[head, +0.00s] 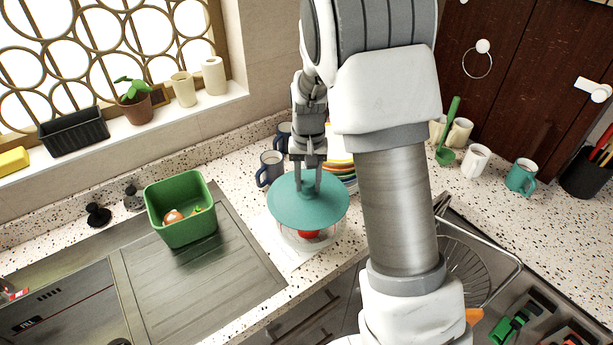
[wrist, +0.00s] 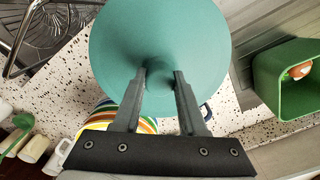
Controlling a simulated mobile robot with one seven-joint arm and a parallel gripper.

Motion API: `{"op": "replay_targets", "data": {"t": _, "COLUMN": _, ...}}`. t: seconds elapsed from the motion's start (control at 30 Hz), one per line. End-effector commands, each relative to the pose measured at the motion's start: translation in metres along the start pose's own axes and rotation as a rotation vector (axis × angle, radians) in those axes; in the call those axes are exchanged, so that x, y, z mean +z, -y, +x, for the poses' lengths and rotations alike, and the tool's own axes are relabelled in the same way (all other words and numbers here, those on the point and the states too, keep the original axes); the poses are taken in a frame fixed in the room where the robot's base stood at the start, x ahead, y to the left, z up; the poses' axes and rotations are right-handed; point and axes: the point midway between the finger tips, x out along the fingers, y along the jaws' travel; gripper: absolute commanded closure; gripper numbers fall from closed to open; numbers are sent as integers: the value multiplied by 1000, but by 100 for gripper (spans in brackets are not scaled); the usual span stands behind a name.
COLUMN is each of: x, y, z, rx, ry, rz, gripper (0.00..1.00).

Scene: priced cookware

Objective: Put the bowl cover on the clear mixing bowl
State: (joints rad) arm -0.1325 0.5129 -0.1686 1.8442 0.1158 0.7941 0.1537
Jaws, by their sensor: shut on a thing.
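The teal bowl cover (head: 290,212) is a round disc with a raised centre. My gripper (head: 308,188) is shut on the raised centre of the cover from above. In the wrist view the gripper (wrist: 161,76) has its two fingers around that centre, and the cover (wrist: 125,35) fills the upper middle. The clear mixing bowl (head: 290,243) stands on the counter under the cover, mostly hidden by it. Something red (head: 310,234) shows through its side. I cannot tell whether the cover touches the bowl's rim. The bowl is hidden in the wrist view.
A green bin (head: 183,222) with small items stands left on the metal drainboard (head: 195,275). Striped dishes (head: 341,160) and a grey-blue mug (head: 270,167) stand close behind the cover. White and teal mugs (head: 521,178) are at the back right. A sink with a wire rack lies right.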

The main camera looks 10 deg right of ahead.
Motion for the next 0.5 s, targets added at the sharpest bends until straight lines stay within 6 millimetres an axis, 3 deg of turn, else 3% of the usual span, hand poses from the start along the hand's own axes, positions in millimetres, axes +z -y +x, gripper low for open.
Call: {"op": "replay_targets", "data": {"t": 0.5, "x": 0, "y": 0, "z": 6, "rx": 0, "ry": 0, "rz": 0, "gripper": 100}}
